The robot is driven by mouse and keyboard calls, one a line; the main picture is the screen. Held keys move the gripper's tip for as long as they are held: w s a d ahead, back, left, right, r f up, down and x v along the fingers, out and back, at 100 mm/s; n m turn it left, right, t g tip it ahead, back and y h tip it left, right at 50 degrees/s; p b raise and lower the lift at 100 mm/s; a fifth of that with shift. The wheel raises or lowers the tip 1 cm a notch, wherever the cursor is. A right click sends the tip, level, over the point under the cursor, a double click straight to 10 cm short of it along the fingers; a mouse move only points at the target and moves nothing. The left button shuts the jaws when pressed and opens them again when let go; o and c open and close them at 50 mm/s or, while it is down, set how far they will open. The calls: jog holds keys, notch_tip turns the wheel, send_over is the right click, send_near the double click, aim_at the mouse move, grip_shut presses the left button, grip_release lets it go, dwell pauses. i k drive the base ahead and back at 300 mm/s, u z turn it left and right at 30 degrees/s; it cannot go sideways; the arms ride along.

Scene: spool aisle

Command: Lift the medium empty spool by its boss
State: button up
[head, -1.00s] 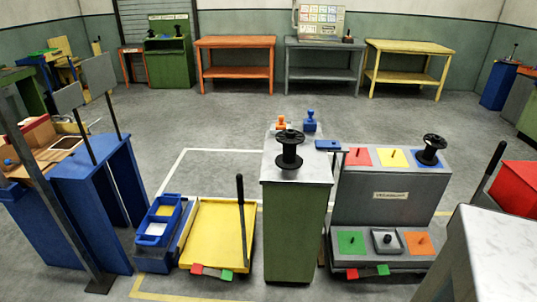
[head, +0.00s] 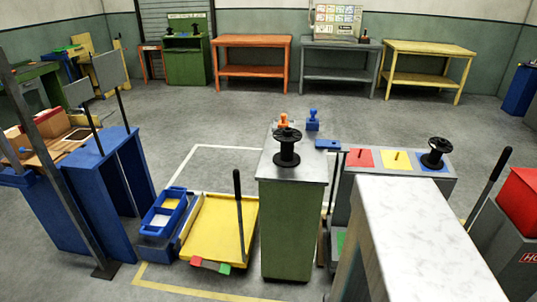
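A black spool (head: 287,148) stands upright on the light top of a green cabinet (head: 287,235) in the middle of the head view. It has two wide flanges and a bare, narrower barrel. Another black spool (head: 436,153) stands on a blue square of the grey rack (head: 447,188) to the right, slightly tilted in the picture. I cannot tell for sure which of them is the medium one. My gripper is not in view.
A pale marble-topped counter (head: 432,225) stands close in front and hides the rack's lower part. A yellow platform cart (head: 222,222) and blue bin (head: 168,216) stand left of the cabinet. Orange (head: 285,121) and blue (head: 313,121) handled pieces stand behind the spool. Floor is open behind.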

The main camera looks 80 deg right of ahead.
aim_at(287, 136)
jog(key=u, duration=0.95)
jog(key=k, duration=2.7)
jog(key=z, duration=0.5)
